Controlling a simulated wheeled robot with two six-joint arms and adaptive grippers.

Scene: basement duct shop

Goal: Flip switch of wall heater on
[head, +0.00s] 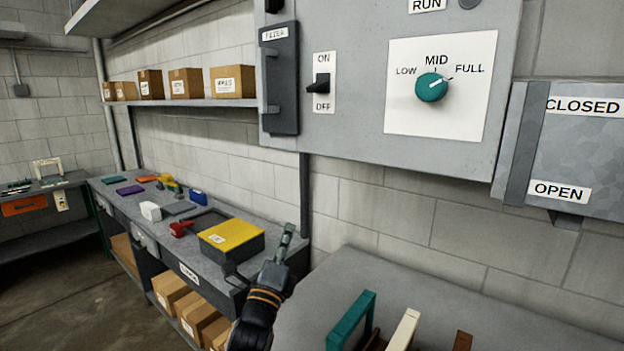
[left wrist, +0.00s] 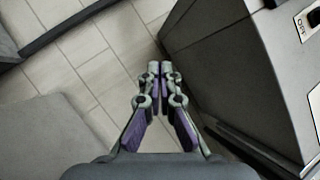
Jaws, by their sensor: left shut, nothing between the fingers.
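The wall heater (head: 350,132) is a large grey box on the block wall, at the top of the head view. Its black switch (head: 321,85) sits on a white plate marked ON above and OFF below. The switch's nub juts out at its lower left; I cannot tell its setting for sure. My left gripper (head: 288,232) is below and left of the switch, pointing up and clear of the heater. It is shut and empty. In the left wrist view, the closed fingertips (left wrist: 160,68) are apart from the grey box (left wrist: 220,60) at right. My right gripper is out of view.
A teal knob (head: 432,87) sits right of the switch, and a dark filter panel (head: 281,80) left of it. A grey CLOSED/OPEN box (head: 560,150) hangs at right. Below are a cluttered bench (head: 112,190) and a grey tabletop (head: 310,300) with coloured frames (head: 352,318).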

